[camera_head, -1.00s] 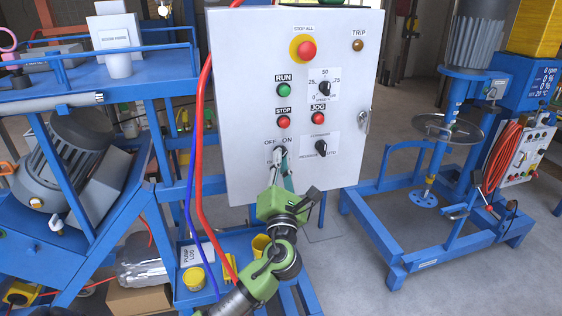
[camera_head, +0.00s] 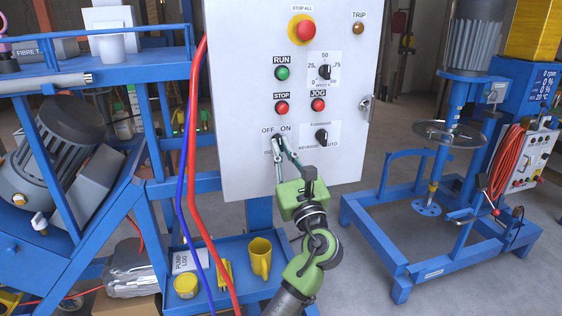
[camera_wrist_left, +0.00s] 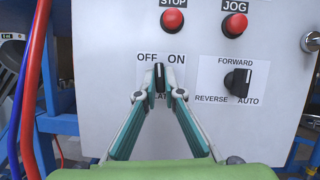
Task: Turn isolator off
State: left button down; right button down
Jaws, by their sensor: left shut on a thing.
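The isolator switch is a black rotary knob (camera_wrist_left: 159,77) on the lower left of the white control panel (camera_head: 240,150), under the labels OFF and ON. In the left wrist view the knob stands about upright between the two labels. My left gripper (camera_wrist_left: 160,95) has its fingertips closed on the sides of the knob. The fingers partly cover the lettering below it. In the head view the left gripper (camera_head: 279,145) reaches up to the panel from below and hides most of the knob. My right gripper is in neither view.
Above are a red STOP button (camera_wrist_left: 172,21) and a red JOG button (camera_wrist_left: 235,25). The FORWARD/REVERSE/AUTO knob (camera_wrist_left: 238,82) is to the right. Red (camera_head: 192,180) and blue hoses hang along the panel's left edge. A blue tray below holds a yellow mug (camera_head: 260,258).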

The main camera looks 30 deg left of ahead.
pick_arm(q)
jog(key=n+g+b, duration=0.1)
jog(key=n, duration=0.1)
jog(key=n+g+y+b, duration=0.1)
jog(key=n, duration=0.2)
jog(key=shift+w+d+f+g+b, duration=0.1)
jog(key=shift+w+g+b, duration=0.05)
jog(key=shift+g+b, duration=0.25)
jog(key=shift+n+g+y+b, duration=0.3)
jog(key=shift+n+g+b, duration=0.5)
jog(key=shift+n, duration=1.3)
jog(key=shift+r, duration=0.2)
jog(key=c, duration=2.2)
grip_release()
jog(key=shift+o, duration=0.2)
jog(key=shift+d, duration=0.1)
jog(key=v, duration=0.7)
jog(key=shift+d, duration=0.2)
jog(key=shift+f, duration=0.1)
